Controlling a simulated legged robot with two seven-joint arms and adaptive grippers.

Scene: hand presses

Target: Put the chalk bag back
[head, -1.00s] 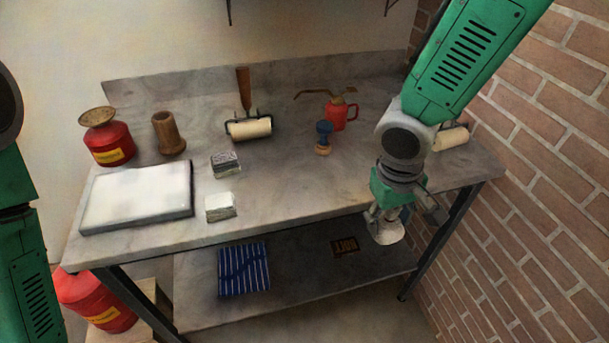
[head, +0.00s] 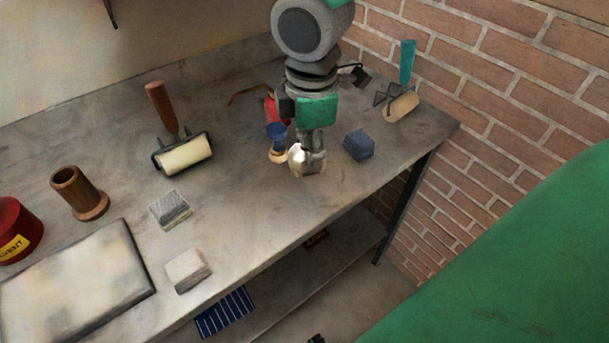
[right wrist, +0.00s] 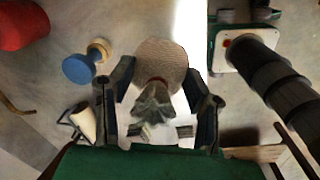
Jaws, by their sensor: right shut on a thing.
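The chalk bag (head: 298,159) is a small whitish bag, mostly hidden by the gripper in the head view. In the right wrist view the chalk bag (right wrist: 159,64) shows a round beige body, a red band and a gathered grey top. My right gripper (head: 308,160) is shut on it over the right part of the worktop; its fingers show on both sides of the grey top in the right wrist view (right wrist: 160,105). I cannot tell whether the bag touches the worktop. My left gripper is not in view.
A blue-topped stamp (head: 277,136) stands close left of the bag, with a red oil can (head: 270,110) behind, partly hidden. A blue block (head: 358,145) sits to the right. The worktop (head: 250,215) is clear in front.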

